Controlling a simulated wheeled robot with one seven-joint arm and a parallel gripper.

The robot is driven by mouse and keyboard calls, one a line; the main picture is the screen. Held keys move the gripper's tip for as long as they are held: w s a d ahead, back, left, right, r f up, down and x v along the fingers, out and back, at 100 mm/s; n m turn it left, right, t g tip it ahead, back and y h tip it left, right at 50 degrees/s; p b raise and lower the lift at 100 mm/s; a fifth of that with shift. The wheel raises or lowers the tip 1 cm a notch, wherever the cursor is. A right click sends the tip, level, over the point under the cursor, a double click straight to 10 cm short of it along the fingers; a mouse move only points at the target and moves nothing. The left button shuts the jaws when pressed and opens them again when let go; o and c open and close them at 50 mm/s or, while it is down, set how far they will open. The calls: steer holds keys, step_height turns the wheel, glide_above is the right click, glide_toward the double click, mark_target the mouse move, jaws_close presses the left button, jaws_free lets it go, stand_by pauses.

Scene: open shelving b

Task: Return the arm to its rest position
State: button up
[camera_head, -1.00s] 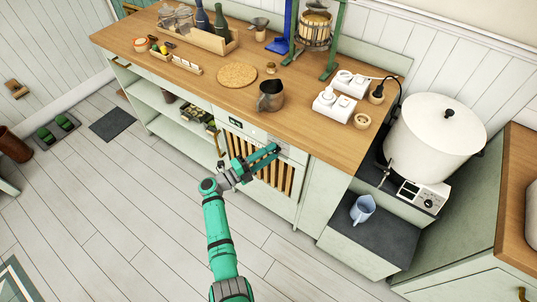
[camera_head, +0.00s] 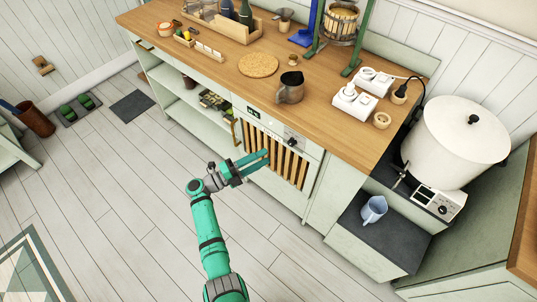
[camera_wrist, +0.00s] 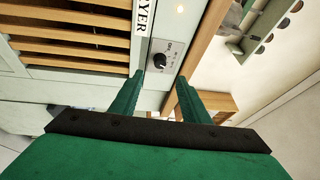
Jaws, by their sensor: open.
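My gripper (camera_head: 266,160) is open and empty, held in front of the slatted wooden front of the counter unit (camera_head: 285,165). In the wrist view its two green fingers (camera_wrist: 160,88) stand apart with nothing between them. Past the fingertips is a panel with a black knob (camera_wrist: 160,61). My green arm reaches up from the bottom of the head view, bent at the wrist. I cannot tell whether a fingertip touches the slats.
The wooden counter (camera_head: 225,85) carries a dark jug (camera_head: 290,88), a round cork mat (camera_head: 258,65) and white sockets (camera_head: 355,97). A large white pot (camera_head: 455,130) and a blue jug (camera_head: 373,209) stand to the right.

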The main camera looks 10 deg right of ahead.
steer(key=shift+s+a, duration=0.1)
steer(key=shift+a, duration=0.1)
steer(key=shift+d, duration=0.1)
stand_by(0.4)
steer(key=s+d+r+n+t+y, duration=0.2)
steer(key=s+d+n+t, duration=0.1)
steer(key=s+n+t, duration=0.35)
steer(key=s+d+r+n+t+y, duration=0.1)
steer(key=s+d+n+t+y, duration=0.15)
steer(key=s+n+t, duration=0.4)
steer(key=s+a+r+n+g+y, duration=0.1)
steer(key=s+a+n+y, duration=0.3)
steer(key=s, duration=0.6)
steer(key=s+a+r+n+g+y, duration=0.1)
steer(key=s+a+r+n+y, duration=0.2)
steer(key=s+n, duration=0.6)
steer(key=s+a+r+n+y, duration=0.2)
steer(key=s+a+n+y, duration=0.4)
steer(key=s, duration=0.5)
steer(key=shift+s+a+n+g+y, duration=0.15)
steer(key=shift+a+n+g+y, duration=0.2)
steer(key=shift+a+y, duration=0.35)
steer(key=shift+d, duration=0.1)
